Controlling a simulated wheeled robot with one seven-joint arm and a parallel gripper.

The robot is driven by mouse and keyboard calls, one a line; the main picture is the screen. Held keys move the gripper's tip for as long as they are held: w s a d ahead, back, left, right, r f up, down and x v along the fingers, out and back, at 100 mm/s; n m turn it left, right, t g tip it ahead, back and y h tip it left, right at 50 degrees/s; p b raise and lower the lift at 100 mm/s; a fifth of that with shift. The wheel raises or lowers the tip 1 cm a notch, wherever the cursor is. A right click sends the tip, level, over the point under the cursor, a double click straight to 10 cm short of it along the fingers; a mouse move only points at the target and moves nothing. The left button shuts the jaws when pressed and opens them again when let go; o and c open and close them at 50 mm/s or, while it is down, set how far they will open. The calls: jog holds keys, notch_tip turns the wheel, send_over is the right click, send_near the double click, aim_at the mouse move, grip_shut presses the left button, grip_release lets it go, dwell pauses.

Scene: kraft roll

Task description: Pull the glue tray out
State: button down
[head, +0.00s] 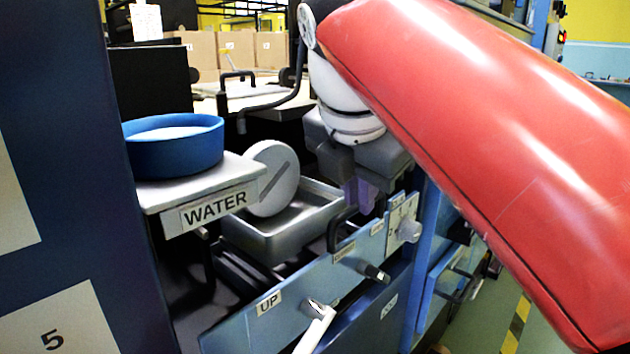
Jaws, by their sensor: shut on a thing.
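The glue tray (262,243) is a grey metal open box in the middle of the head view, behind a blue front panel. A round grey disc (272,178) with a dark slot stands tilted over its left side. A black loop handle (334,236) sits at the tray's right front end. My gripper (358,204) points down from the white wrist at this end of the tray. Its fingers are shut on the tray handle, though the fingertips and the exact contact are partly hidden.
A blue round dish (172,150) stands on the shelf labelled WATER (160,195), left of the tray. The blue panel (265,322) carries knobs and a white lever (318,328). A dark blue cabinet (60,130) fills the left edge. Floor shows at lower right.

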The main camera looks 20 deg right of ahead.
jog(key=shift+s+d, duration=0.15)
jog(key=shift+s, duration=0.15)
jog(key=c, duration=1.5)
grip_release()
jog(key=shift+r, duration=0.15)
jog(key=p+v, duration=0.2)
jog(key=v, duration=0.5)
jog(key=shift+r, duration=0.25)
jog(key=shift+s, duration=0.2)
